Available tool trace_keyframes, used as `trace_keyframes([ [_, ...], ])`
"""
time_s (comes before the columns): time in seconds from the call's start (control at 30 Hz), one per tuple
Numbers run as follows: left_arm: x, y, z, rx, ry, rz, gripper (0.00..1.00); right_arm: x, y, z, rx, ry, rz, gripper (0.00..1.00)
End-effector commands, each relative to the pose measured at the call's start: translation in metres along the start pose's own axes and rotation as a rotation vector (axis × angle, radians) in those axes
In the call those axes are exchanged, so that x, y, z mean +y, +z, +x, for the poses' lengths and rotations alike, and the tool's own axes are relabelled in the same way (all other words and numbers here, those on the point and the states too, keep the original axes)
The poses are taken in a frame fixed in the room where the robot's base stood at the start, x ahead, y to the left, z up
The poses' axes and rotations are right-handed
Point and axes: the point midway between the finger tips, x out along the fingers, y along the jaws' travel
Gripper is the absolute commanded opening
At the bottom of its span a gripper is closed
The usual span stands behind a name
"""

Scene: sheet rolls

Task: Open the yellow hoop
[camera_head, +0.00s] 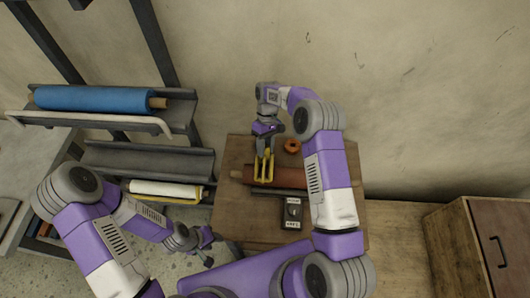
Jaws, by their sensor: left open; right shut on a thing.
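The yellow hoop (263,179) stands over the left part of a brown-red roll (289,177) lying on the wooden table (240,222). My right gripper (264,154) points down over the table and is shut on the hoop's upper part. At this size I cannot tell whether the hoop touches the roll. My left gripper (207,252) is low, left of the table's front part, open and apart from the hoop.
An orange ring (292,146) lies behind the roll. A dark tool with a label (292,213) lies in front of it. A rack at left holds a blue roll (90,99) and a white roll (166,189). A wooden cabinet (490,245) stands at right.

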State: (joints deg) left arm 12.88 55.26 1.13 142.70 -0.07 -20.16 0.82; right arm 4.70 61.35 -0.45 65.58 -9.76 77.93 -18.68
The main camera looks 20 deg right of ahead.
Motion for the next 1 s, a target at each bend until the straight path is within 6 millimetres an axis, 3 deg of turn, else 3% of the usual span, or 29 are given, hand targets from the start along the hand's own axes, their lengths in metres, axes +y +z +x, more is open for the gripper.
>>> trace_keyframes([
  [0.4,-0.007,-0.001,0.018,0.000,0.000,0.000,0.43,0.010,-0.009,-0.006,-0.079,-0.079,0.001,0.00],
  [1.0,-0.008,-0.001,0.021,0.000,0.000,0.000,0.43,0.011,-0.011,-0.009,-0.101,-0.098,0.002,0.00],
])
